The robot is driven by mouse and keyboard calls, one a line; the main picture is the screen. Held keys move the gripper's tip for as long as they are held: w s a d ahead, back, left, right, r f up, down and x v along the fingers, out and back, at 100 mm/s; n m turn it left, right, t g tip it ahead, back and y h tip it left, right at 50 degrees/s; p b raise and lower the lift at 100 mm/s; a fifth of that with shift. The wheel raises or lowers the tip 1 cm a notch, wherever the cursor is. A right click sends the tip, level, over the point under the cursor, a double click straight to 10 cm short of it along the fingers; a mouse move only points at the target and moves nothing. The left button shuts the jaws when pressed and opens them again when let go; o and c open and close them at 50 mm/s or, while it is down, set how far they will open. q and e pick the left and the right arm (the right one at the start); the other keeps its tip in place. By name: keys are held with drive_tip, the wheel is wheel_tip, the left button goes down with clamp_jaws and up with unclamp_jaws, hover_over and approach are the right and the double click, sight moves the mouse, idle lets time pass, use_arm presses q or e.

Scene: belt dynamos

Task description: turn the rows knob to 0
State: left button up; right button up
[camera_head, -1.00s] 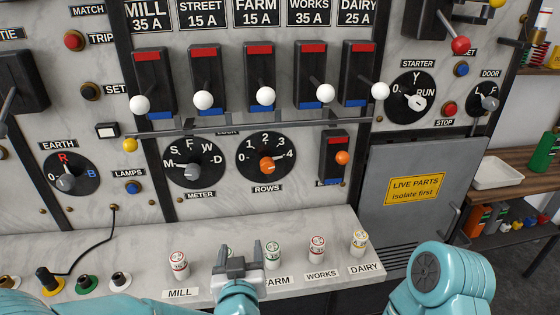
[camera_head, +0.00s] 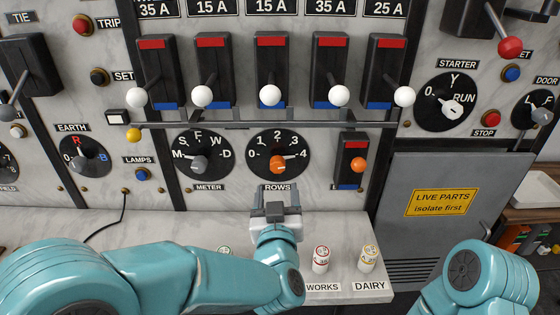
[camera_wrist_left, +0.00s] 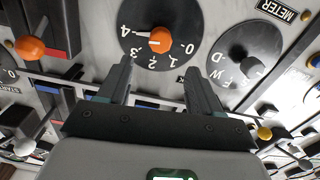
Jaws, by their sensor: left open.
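The rows knob (camera_head: 278,164) is orange, in the middle of a black dial marked 0 to 4, above the ROWS label. Its pale pointer seems to be towards the 4, though it is small. The knob also shows upside down in the left wrist view (camera_wrist_left: 158,38), beyond the fingertips. My left gripper (camera_head: 279,196) is open and empty, just below the dial and in front of the ROWS label. In the left wrist view, its two fingers (camera_wrist_left: 158,76) stand apart, with the knob lying ahead between them. My right gripper is out of view.
The meter dial (camera_head: 203,158) is left of the rows dial, and a small orange-tipped switch (camera_head: 355,160) is on its right. A horizontal bar (camera_head: 250,125) and white-balled levers are above. Fuses (camera_head: 320,259) stand on the ledge below.

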sight(277, 167)
use_arm(q)
drive_tip(key=w+p, duration=0.2)
drive_tip(key=w, duration=0.8)
drive_tip(key=shift+w, duration=0.25)
drive_tip(key=c, duration=1.1)
